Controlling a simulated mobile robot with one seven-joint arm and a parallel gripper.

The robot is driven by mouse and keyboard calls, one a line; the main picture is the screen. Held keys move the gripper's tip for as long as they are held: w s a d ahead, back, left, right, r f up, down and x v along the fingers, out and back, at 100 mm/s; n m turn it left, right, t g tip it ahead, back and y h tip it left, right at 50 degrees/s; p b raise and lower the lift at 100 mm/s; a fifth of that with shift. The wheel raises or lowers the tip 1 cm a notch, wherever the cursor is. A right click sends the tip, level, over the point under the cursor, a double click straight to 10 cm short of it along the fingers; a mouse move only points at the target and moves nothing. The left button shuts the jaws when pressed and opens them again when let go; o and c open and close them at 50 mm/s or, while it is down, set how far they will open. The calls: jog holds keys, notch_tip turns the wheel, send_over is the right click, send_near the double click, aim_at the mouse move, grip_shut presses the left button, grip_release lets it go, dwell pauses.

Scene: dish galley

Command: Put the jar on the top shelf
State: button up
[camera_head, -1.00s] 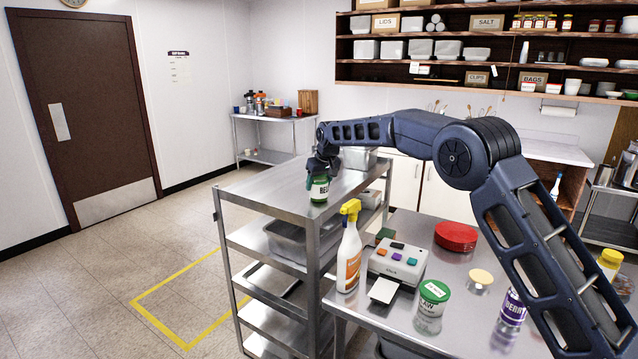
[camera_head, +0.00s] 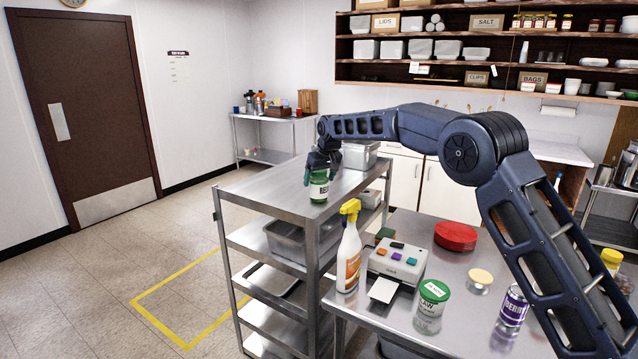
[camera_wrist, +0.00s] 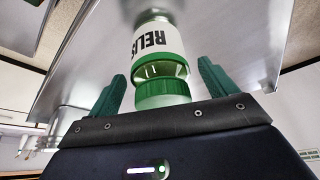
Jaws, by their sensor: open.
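A jar with a green lid, a white band and a label reading "REL…" (camera_head: 319,188) stands upright on the top shelf of the steel rack (camera_head: 262,188), near its front edge. My gripper (camera_head: 320,167) is above the jar, pointing down, with its fingers open. In the wrist view the jar (camera_wrist: 158,55) lies between the two spread green fingers of my gripper (camera_wrist: 163,90), with a gap on each side. Its lid is nearest the palm, and its far end is at the shelf surface.
A metal pan (camera_head: 360,154) sits farther back on the rack. On the front table stand a spray bottle (camera_head: 349,255), a label device (camera_head: 397,262), a green-lidded jar (camera_head: 431,305), a red round container (camera_head: 456,236) and a purple can (camera_head: 513,306). The shelf's left part is clear.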

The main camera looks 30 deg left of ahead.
jog(key=v, duration=1)
